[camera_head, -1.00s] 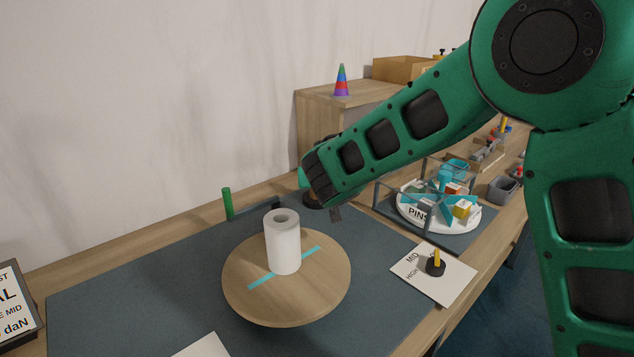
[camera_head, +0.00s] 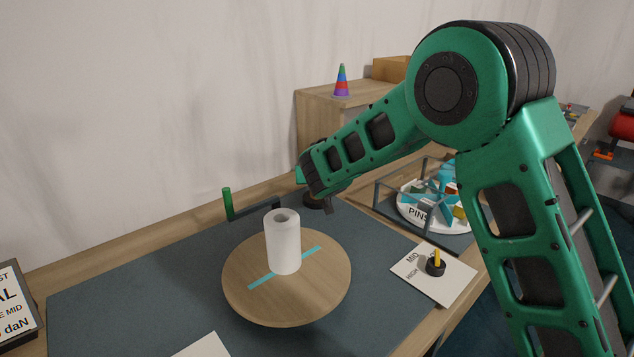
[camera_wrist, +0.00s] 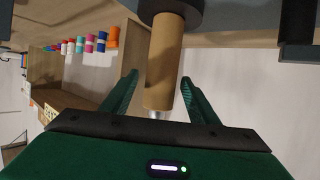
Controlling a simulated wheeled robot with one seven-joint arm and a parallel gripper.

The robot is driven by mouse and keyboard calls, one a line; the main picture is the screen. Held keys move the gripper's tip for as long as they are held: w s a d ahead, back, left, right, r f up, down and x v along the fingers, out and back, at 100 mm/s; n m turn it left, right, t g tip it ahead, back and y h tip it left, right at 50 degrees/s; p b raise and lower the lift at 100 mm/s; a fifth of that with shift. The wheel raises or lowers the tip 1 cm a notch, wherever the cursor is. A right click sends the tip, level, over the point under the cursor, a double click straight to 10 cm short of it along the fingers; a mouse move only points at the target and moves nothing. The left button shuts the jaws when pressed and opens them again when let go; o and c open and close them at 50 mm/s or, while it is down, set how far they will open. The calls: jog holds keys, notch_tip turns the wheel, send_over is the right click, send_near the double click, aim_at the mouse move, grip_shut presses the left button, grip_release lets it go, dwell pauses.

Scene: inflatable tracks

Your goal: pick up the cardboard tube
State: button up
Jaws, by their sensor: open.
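A brown cardboard tube (camera_wrist: 165,62) shows in the wrist view, with one end at a dark round base (camera_wrist: 176,10). My gripper (camera_wrist: 160,77) is open, with one green finger on each side of the tube. A gap shows on both sides, so the fingers look apart from it. In the head view my forearm hides the tube and most of my gripper. Part of a dark round base (camera_head: 313,203) shows just below my wrist there.
A white roll (camera_head: 283,242) stands on a round wooden disc (camera_head: 325,290). A green-handled crank (camera_head: 228,203) is left of my wrist. A framed round tray (camera_head: 412,213) and a card with a yellow-topped black knob (camera_head: 436,264) lie to the right.

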jog(key=c, duration=1.1)
jog(key=shift+c, duration=0.2)
jog(key=shift+r, duration=0.1)
